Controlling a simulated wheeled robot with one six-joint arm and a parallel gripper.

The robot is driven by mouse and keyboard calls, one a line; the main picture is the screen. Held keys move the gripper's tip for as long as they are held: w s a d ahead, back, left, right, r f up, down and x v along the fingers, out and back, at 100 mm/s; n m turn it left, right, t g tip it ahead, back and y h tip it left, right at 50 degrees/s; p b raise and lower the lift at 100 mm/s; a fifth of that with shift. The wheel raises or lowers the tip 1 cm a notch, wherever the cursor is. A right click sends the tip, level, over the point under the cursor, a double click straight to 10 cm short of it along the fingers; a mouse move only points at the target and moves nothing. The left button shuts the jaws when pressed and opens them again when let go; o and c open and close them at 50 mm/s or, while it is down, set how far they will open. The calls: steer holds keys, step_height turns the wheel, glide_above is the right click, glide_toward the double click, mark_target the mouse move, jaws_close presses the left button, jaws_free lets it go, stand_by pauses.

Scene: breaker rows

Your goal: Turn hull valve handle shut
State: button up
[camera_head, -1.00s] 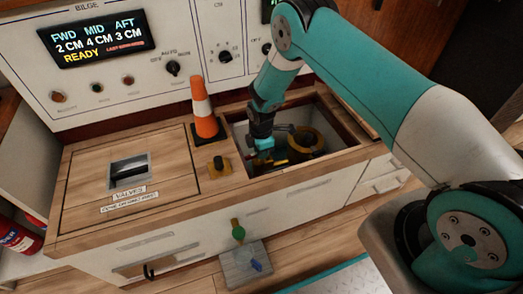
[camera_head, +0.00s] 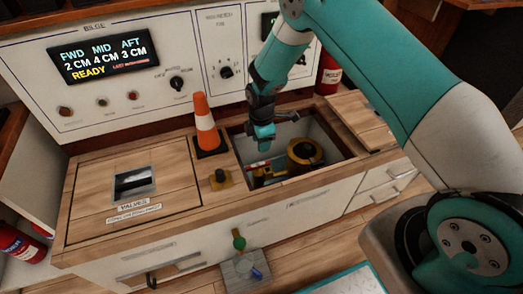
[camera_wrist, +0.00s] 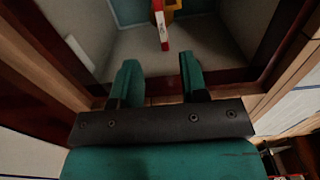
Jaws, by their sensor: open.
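The square hatch opening (camera_head: 238,150) in the wooden counter holds a red handle with a white label (camera_head: 259,166) and yellow parts (camera_head: 270,180) low inside. The red handle also shows in the wrist view (camera_wrist: 161,30), at the top, running up to a yellow body (camera_wrist: 173,8). I take this to be the hull valve; its body is partly cut off there. My gripper (camera_head: 264,139) is over the opening, above the handle and apart from it. In the wrist view my gripper (camera_wrist: 157,80) has its teal fingers spread with nothing between them.
A yellow and black round thing (camera_head: 305,152) sits at the opening's right side. The closed valves lid (camera_head: 105,180) lies further left. The opening's wooden rim surrounds my gripper.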

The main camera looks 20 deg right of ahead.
step_height(320, 180, up, 7)
steer(key=p, duration=0.1)
steer(key=shift+f, duration=0.2)
steer(key=s+a+r+m+y, duration=0.1)
steer(key=s+a+r+m, duration=0.1)
steer(key=s+r, duration=0.35)
steer(key=s+a+r+m, duration=0.1)
steer(key=s+r+m, duration=0.1)
steer(key=r, duration=0.6)
steer(key=s+a+r+m+y, duration=0.1)
steer(key=s+a+r, duration=0.15)
steer(key=r, duration=0.35)
steer(key=s+r+m+y, duration=0.1)
steer(key=s+r+m, duration=0.3)
steer(key=s, duration=0.7)
steer(key=s+r+m+y, duration=0.1)
steer(key=s+r+m, duration=0.1)
steer(key=s+r, duration=0.65)
step_height(320, 180, up, 24)
steer(key=s+p, duration=0.1)
steer(key=p, duration=2.6)
steer(key=shift+s+r, duration=0.2)
